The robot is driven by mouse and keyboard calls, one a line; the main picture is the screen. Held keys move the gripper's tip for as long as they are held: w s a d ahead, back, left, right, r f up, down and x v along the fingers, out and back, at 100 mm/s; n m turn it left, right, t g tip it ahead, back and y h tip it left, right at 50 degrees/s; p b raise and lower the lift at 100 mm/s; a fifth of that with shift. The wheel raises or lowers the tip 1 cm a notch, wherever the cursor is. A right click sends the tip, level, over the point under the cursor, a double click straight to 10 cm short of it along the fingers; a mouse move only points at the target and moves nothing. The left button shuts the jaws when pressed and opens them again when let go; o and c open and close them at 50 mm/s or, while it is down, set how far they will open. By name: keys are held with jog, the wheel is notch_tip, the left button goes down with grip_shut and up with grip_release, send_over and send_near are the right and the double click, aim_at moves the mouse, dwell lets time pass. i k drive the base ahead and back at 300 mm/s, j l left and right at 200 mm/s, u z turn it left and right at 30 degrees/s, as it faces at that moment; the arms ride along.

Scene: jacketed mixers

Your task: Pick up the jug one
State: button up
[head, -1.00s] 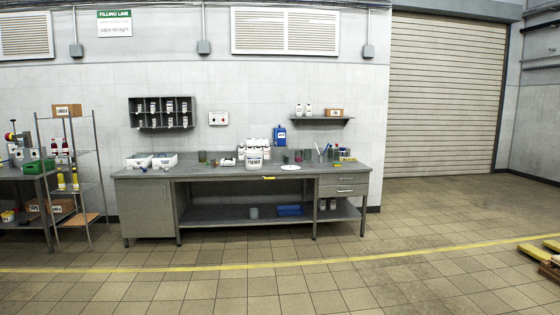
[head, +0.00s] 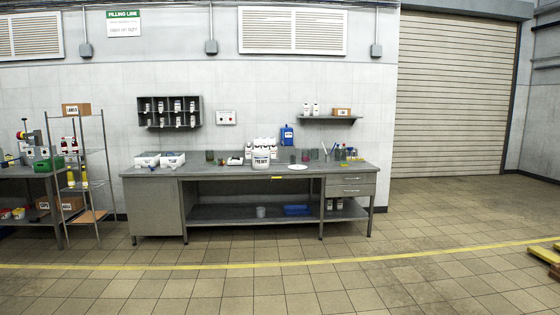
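A grey workbench (head: 225,174) stands against the wall in the middle of the head view. A white container with a dark label (head: 261,159) stands on its top near the middle. Several white bottles (head: 265,143) are grouped right behind it. A blue canister (head: 287,136) stands to their right at the back. I cannot tell from its label which of these is jug one; the print is too small. My gripper is not in view.
White bins (head: 173,159) sit on the bench's left, a white plate (head: 298,167) and small bottles on its right. A wire shelf rack (head: 83,150) stands left. A pallet (head: 545,254) lies at the right edge. The tiled floor before the bench is clear.

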aim_at(306, 153)
jog(key=i+j, duration=0.15)
jog(key=i, duration=0.8)
jog(key=i+j, duration=0.2)
jog(key=i, duration=0.8)
jog(key=i+j, duration=0.15)
jog(key=i, duration=0.8)
jog(key=i+j, duration=0.15)
jog(key=i, duration=0.8)
jog(key=i+j, duration=0.2)
jog(key=i, duration=0.8)
jog(key=i+j, duration=0.15)
jog(key=i, duration=0.8)
jog(key=j+u, duration=0.05)
